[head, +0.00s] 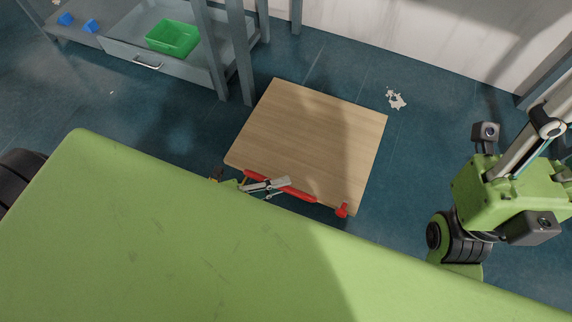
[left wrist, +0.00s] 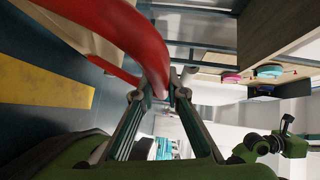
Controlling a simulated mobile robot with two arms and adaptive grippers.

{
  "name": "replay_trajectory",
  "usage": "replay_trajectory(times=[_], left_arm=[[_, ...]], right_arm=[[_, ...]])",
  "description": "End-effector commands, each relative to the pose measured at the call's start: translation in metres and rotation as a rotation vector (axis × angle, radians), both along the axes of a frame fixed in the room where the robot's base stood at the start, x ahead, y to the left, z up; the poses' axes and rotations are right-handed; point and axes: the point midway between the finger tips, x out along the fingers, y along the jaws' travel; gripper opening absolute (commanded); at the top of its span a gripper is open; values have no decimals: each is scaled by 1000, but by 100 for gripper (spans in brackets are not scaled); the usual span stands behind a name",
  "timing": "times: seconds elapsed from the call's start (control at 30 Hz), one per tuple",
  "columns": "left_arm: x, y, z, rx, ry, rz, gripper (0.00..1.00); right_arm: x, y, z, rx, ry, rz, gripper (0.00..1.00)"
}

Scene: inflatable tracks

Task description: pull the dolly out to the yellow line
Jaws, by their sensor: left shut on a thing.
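The dolly (head: 310,130) has a flat, light wooden top and lies low on the blue floor in the middle of the head view. Its red handle (head: 312,196) runs along the near edge, partly hidden by my green body. My left gripper (head: 268,185) is shut on this handle near its left part. In the left wrist view the red handle (left wrist: 150,45) passes close between the fingertips (left wrist: 160,92). The yellow line (left wrist: 45,85) shows on the floor at the left of the wrist view. My right gripper (head: 545,125) is partly cut off at the right; its fingertips are not visible.
A grey rack with an open drawer (head: 147,62) stands at the back left, holding a green bin (head: 173,38). Blue blocks (head: 91,25) lie beside it. A rack post stands close to the dolly's far left corner.

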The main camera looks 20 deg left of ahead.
Motion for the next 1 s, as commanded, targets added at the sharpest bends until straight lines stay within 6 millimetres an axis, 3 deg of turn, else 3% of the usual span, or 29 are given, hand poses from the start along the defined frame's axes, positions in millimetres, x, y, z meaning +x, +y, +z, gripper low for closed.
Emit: replay_trajectory(times=[0.2,0.4,0.9,0.93,1.0], left_arm=[[-47,2,2,-1,3,1,0],[-72,3,1,-2,2,1,0],[-80,3,0,1,1,0,0],[-80,3,0,1,1,0,15],[-80,3,-1,1,1,0,30]], right_arm=[[-3,-2,-3,4,47,2,40],[-3,-2,-1,5,51,2,40],[-3,-2,0,5,52,3,40],[-3,-2,0,5,52,3,40],[-3,-2,0,5,52,3,40]])
